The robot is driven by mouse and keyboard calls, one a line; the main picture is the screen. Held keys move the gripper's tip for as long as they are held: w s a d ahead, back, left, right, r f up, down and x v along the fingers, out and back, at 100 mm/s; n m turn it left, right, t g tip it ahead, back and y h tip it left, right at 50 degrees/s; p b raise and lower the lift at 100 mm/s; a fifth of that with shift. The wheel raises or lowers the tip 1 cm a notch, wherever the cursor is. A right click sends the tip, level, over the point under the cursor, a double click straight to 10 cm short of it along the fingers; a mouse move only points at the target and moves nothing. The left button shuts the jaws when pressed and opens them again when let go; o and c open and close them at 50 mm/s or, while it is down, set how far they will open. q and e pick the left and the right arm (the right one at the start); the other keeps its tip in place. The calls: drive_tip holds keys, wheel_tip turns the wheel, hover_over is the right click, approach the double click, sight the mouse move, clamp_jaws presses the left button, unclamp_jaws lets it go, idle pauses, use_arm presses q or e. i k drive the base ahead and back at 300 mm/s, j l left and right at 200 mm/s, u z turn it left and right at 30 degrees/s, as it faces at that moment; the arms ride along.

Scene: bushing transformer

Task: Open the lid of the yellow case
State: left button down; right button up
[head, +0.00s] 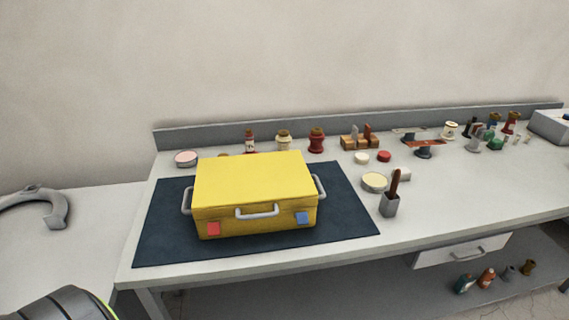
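The yellow case (255,180) stands on a dark mat (165,230) on the workbench. Its lid looks closed, lying flat on the body. A grey handle (257,211) is on its front face, with a grey side handle at each end. A red latch (213,229) is at the front left and a blue latch (303,218) at the front right. Neither of my grippers can be made out in the head view, and nothing touches the case.
A grey holder with a brown-handled tool (390,203) and a round cream tin (374,182) stand right of the mat. Several jars and spools line the back. A grey curved object (55,210) lies on the left surface. The bench's front right is clear.

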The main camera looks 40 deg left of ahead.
sight(237, 186)
drive_tip(key=u, duration=1.3)
